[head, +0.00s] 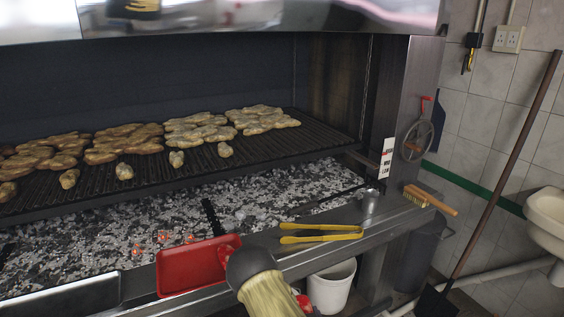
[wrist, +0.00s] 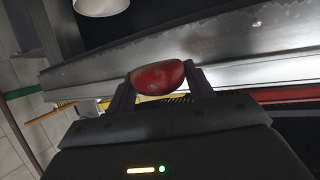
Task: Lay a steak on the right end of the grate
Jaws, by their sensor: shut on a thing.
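My gripper (wrist: 160,90) is shut on a dark red, rounded piece that looks like a raw steak (wrist: 158,78), held between its two black fingertips. In the wrist view they show over or in front of the steel ledge. I cannot make out my gripper clearly in the head view. The dark grate (head: 322,141) runs across the grill above the coals. Golden-brown meat pieces (head: 262,119) cover much of its back and left, with a few small ones along the front. The right end of the grate is bare.
On the front ledge (head: 395,225) are a red tray (head: 185,272), yellow tongs (head: 320,238), a metal cup (head: 370,203) and a wooden-handled brush (head: 430,200). A white bucket (head: 331,288) stands below. A steel hood (head: 250,18) overhangs the grill.

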